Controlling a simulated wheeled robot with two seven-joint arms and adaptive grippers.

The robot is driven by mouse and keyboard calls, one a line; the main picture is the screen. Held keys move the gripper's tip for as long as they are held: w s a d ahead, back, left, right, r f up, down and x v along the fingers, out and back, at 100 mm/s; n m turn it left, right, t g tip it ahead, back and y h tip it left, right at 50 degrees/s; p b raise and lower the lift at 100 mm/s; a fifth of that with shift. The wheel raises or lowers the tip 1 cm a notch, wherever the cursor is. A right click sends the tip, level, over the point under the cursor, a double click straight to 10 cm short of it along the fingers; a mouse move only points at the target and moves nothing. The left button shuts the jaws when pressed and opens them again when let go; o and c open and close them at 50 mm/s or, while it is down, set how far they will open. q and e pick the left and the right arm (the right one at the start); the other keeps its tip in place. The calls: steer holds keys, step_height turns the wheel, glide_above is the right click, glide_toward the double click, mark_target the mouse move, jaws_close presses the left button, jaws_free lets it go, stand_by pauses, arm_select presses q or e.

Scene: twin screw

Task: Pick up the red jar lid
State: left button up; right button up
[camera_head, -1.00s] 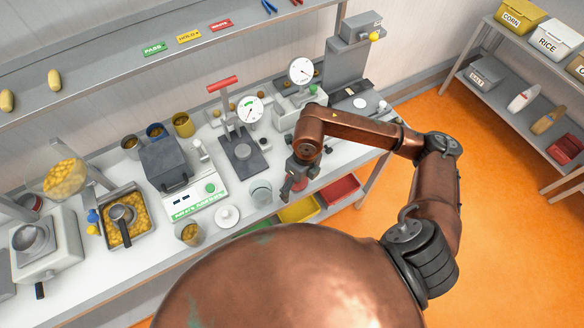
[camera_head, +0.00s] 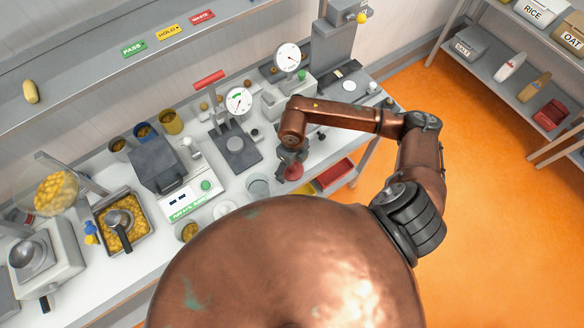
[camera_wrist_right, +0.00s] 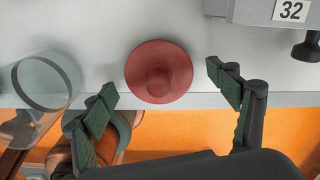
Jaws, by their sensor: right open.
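The red jar lid (camera_wrist_right: 158,72) is a round disc with a small knob, lying on the white worktop near its front edge. In the head view the lid (camera_head: 294,172) shows just below my right gripper (camera_head: 286,168). In the right wrist view my right gripper (camera_wrist_right: 165,90) is open, with one finger on each side of the lid's lower part and gaps on both sides. The fingers do not touch the lid. An empty clear glass jar (camera_wrist_right: 47,80) stands left of the lid; it also shows in the head view (camera_head: 258,186). My left gripper is not in view.
A dial gauge press (camera_head: 237,140) and a scale (camera_head: 188,200) stand further left. A red bin (camera_head: 335,175) sits below the worktop's front edge, with orange floor beyond.

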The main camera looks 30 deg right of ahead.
steer(key=shift+f, duration=0.15)
steer(key=c, duration=0.8)
steer(key=shift+c, duration=1.1)
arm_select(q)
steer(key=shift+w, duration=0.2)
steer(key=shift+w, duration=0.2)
